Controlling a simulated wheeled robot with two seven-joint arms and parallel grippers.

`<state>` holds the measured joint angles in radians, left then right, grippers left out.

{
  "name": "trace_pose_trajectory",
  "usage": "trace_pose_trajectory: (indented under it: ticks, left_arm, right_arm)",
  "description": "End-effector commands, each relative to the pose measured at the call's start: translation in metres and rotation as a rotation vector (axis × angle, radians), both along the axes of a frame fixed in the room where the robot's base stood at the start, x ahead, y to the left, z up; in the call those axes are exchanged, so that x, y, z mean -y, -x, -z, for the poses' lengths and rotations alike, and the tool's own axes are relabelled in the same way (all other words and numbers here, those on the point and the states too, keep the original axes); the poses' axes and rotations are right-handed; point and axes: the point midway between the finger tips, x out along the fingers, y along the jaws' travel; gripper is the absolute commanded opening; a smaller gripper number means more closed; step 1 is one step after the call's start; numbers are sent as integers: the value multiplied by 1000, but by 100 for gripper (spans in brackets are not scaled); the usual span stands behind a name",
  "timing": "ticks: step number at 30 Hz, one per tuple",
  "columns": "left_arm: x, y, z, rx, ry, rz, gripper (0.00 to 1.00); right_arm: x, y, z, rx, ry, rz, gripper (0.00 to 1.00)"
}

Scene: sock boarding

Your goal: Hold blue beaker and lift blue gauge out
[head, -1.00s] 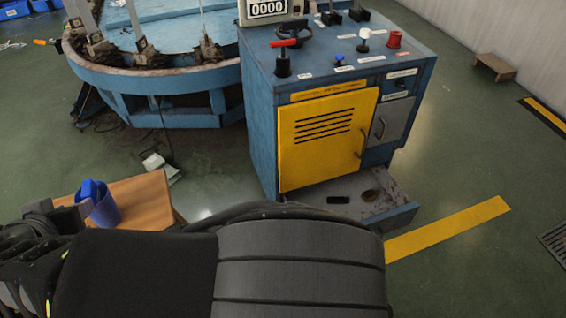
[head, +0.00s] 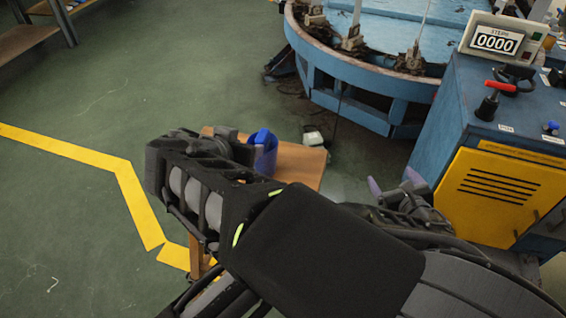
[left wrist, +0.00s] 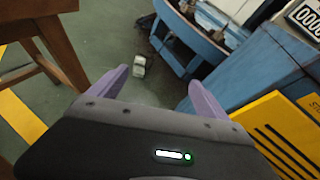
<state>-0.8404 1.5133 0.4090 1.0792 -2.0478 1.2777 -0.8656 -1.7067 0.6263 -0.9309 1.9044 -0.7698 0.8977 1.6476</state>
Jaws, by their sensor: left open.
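The blue beaker (head: 267,162) stands at the left part of a small wooden table in the head view. A deeper blue piece, seemingly the blue gauge (head: 261,138), shows at its top, inside it. A dark gripper (head: 238,148), which I take as my right one, is at the beaker's left side; its fingertips are mostly hidden, so I cannot tell its grip. My left gripper (head: 393,182), with purple fingertips, is open and empty to the right of the table, near the yellow cabinet door. Its spread fingers also show in the left wrist view (left wrist: 158,92).
The wooden table (head: 303,163) is partly covered by my black arm. A blue control cabinet (head: 440,125) with a yellow door (head: 490,190) stands at right. A round blue machine (head: 350,65) is behind. A small white object (head: 313,136) lies on the floor.

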Motion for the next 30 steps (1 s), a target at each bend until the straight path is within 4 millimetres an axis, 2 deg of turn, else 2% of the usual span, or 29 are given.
trace_pose_trajectory:
  ticks: [1,4,6,8,11,14,17,18,21,24,27,30]
  left_arm:
    - [7,-4,-18,68,-50,41,88]
    - [18,-6,-54,211,-184,120,88]
    - [18,0,-68,279,-299,149,88]
    - [7,6,-67,284,-373,143,88]
    - [-23,14,-61,261,-482,96,88]
    - [-67,18,-62,230,-586,13,88]
    - [-119,20,-67,197,-662,-107,88]
    - [-143,19,-70,185,-673,-167,88]
    - [-199,13,-75,175,-630,-339,88]
    - [-245,6,-80,201,-527,-504,88]
    - [-277,3,-85,239,-430,-625,88]
    - [-294,2,-89,266,-368,-695,88]
  right_arm:
    - [0,0,0,0,0,0,36]
    - [0,0,0,0,0,0,36]
    - [0,0,0,0,0,0,36]
    - [0,0,0,0,0,0,36]
    - [0,0,0,0,0,0,36]
    - [0,0,0,0,0,0,36]
    - [0,0,0,0,0,0,36]
    - [0,0,0,0,0,0,36]
    - [0,0,0,0,0,0,36]
    - [0,0,0,0,0,0,36]
    - [0,0,0,0,0,0,36]
    - [0,0,0,0,0,0,36]
